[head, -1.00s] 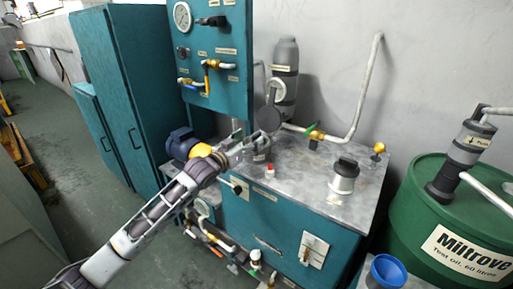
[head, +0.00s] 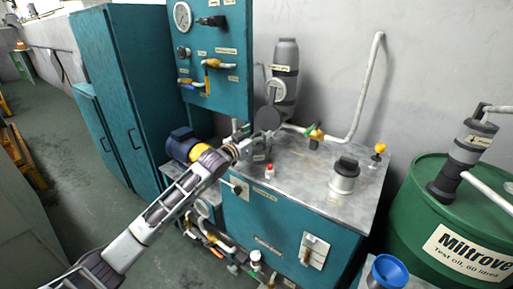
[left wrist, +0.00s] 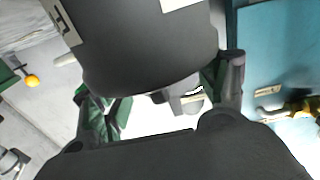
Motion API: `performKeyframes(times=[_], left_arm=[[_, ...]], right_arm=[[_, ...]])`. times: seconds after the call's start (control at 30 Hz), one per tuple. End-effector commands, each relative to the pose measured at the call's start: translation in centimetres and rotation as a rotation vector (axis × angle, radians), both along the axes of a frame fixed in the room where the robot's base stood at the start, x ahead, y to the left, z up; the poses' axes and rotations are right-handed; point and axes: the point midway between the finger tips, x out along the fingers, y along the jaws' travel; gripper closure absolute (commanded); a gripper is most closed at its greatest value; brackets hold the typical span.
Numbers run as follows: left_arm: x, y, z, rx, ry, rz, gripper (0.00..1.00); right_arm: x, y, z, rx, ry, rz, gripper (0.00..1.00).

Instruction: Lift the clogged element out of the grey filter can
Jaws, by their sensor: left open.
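My left gripper (head: 254,148) is open beside the can. In the left wrist view a large dark grey cylinder (left wrist: 150,50) with pale labels fills the top, close to the open fingers. I cannot tell whether they touch it, or whether it is the can or the element. No clogged element can be made out in the head view. My right gripper is not in view.
A teal gauge panel (head: 215,50) and a tall grey cylinder (head: 285,80) rise behind. A green drum (head: 425,205) is at right.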

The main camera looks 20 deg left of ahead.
Motion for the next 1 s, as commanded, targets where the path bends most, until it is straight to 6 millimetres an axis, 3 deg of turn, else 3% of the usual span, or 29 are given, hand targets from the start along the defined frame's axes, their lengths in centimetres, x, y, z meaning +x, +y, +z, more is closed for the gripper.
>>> performKeyframes(times=[0.27, 0.8, 1.0], left_arm=[[-0.02, 0.01, 0.01, 0.000, 0.000, 0.000, 0.27], [-0.03, 0.00, 0.01, 0.000, 0.000, 0.000, 0.94], [-0.03, 0.00, 0.08, 0.000, -0.001, 0.000, 0.94]], right_arm=[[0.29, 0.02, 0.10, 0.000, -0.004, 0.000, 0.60], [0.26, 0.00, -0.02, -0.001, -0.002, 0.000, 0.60], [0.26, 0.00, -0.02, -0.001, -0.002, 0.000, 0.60]])
